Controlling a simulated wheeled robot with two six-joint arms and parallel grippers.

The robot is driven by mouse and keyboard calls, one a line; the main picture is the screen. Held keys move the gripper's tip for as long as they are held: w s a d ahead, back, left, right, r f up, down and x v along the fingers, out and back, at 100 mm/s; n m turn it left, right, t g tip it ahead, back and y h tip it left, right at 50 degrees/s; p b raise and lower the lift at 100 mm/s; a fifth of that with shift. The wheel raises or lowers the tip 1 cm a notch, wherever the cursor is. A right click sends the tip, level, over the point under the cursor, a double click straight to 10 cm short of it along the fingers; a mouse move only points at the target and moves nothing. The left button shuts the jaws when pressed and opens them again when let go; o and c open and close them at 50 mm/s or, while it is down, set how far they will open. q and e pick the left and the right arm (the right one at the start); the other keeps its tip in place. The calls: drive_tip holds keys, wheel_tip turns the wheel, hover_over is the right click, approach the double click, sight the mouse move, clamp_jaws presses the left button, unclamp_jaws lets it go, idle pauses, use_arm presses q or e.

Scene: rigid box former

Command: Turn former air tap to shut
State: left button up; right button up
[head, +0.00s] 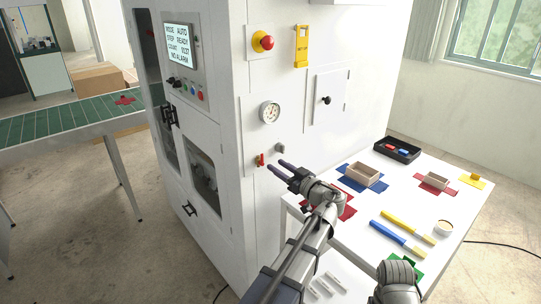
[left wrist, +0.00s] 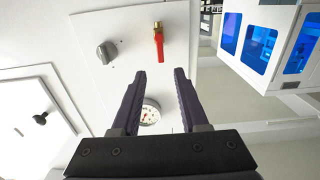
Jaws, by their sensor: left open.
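The air tap (head: 260,160) is a small red lever on the white front of the box former, below the pressure gauge (head: 270,112). In the left wrist view the red lever (left wrist: 159,50) hangs from a brass fitting (left wrist: 157,26) and points down in the picture. My left gripper (head: 276,165) is open and empty, just right of the tap in the head view. In the left wrist view its two dark fingers (left wrist: 160,75) point toward the lever, which shows in line with the gap between them. Whether they touch it, I cannot tell. My right gripper is not in view.
A grey knob (left wrist: 107,52) sits beside the tap, and the gauge (left wrist: 150,112) shows between the fingers. A red emergency button (head: 264,41) and a black latch knob (head: 326,100) are higher up. A white table (head: 400,200) with boxes and tools stands right.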

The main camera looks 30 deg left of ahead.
sight(262, 157)
use_arm(q)
drive_tip(key=x, duration=0.7)
drive_tip(key=shift+a, duration=0.25)
clamp_jaws()
idle(0.4)
